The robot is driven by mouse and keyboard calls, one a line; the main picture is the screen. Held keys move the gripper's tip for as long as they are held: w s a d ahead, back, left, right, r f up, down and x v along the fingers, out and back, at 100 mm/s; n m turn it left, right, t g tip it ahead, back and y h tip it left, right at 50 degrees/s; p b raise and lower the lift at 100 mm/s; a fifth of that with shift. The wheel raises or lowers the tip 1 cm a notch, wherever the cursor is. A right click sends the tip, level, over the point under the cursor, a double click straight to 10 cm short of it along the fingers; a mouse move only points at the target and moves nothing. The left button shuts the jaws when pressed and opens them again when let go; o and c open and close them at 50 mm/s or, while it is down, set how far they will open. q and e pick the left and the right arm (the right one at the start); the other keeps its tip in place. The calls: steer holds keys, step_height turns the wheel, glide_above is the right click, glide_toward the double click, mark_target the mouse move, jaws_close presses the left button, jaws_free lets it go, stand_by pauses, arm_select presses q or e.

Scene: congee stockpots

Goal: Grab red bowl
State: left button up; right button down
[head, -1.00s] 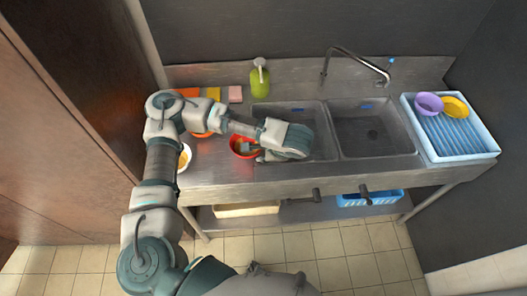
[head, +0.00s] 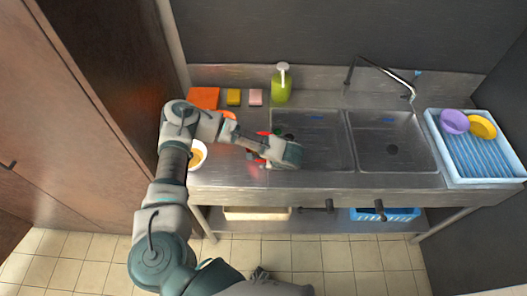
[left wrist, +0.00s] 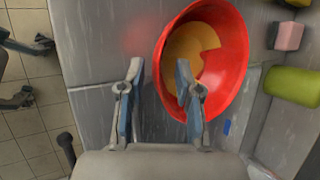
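The red bowl (left wrist: 237,62), with a yellow-orange filling, lies under my left gripper in the left wrist view. My left gripper (left wrist: 158,100) is open: one finger overlaps the bowl's inside and the other is outside, with the near rim between them; I cannot tell if either touches. In the head view, my left gripper (head: 257,160) hides most of the bowl, leaving bits of red rim (head: 263,133). Two dark, separated fingers, apparently my right gripper (left wrist: 30,70), show at the left edge of the left wrist view, away from the bowl.
A white bowl (head: 197,155) and an orange bowl (head: 228,116) are left of my gripper. A green soap bottle (head: 281,88) and sponges (head: 255,97) stand behind. Two sink basins (head: 390,150) are to the right, then a blue rack (head: 475,155) with purple and yellow bowls.

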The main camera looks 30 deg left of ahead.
arm_select(q)
steer(key=shift+x, duration=0.85)
steer(key=shift+a, duration=0.2)
jaws_close()
steer(key=shift+d+r, duration=0.1)
steer(key=shift+r, duration=0.1)
